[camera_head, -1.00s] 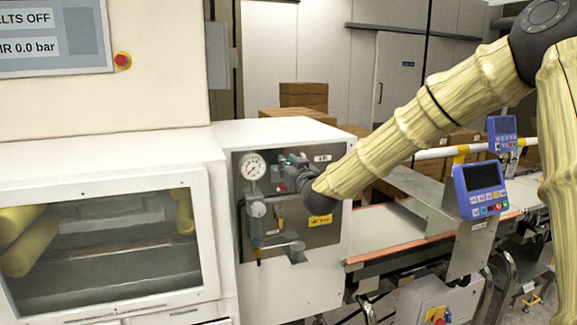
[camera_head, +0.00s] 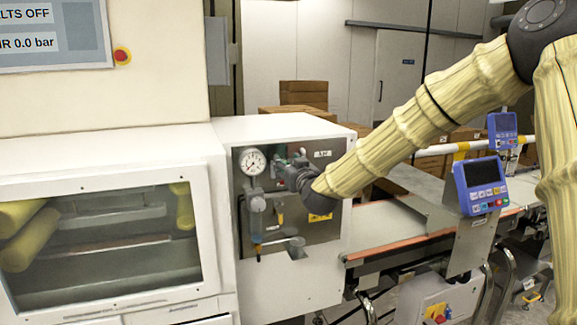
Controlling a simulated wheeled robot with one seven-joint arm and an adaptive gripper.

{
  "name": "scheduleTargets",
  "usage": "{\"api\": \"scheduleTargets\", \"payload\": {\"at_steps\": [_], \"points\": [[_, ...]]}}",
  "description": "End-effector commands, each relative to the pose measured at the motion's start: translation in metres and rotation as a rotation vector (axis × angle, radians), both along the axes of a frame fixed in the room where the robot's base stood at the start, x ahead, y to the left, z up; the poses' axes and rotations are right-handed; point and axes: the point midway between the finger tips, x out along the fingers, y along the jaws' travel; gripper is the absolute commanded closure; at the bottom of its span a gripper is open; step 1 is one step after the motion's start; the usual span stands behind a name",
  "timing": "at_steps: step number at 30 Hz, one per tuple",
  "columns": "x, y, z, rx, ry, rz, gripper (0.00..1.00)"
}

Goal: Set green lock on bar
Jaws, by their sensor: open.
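My gripper (camera_head: 284,166) is at the air panel (camera_head: 322,232) on the white cabinet, in front of the upper fittings, with my arm coming in from the right. It is small and partly merged with the grey fittings behind it, so its fingers are hard to make out. I see nothing held in it. A green lock cannot be made out in this view. A bar that would take a lock cannot be picked out either; the area behind my gripper and wrist is hidden.
A round gauge (camera_head: 253,162) sits left of my gripper, above a filter bowl (camera_head: 256,204). A yellow label (camera_head: 320,217) is below my wrist. The conveyor (camera_head: 390,228) and a blue control display (camera_head: 481,186) stand to the right. A windowed machine (camera_head: 105,245) fills the left.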

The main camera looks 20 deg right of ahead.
Motion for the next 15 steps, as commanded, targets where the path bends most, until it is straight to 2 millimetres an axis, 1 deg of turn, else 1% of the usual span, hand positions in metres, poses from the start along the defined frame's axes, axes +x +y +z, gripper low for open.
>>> {"api": "scheduleTargets", "payload": {"at_steps": [5,8,11,15], "points": [[-0.004,0.000,0.000,0.000,0.000,0.000,0.55],[-0.014,0.000,0.000,0.000,0.000,0.001,0.55],[-0.029,-0.001,-0.001,0.000,0.001,0.001,0.55],[-0.056,-0.001,-0.001,0.000,0.001,0.001,0.55]]}}
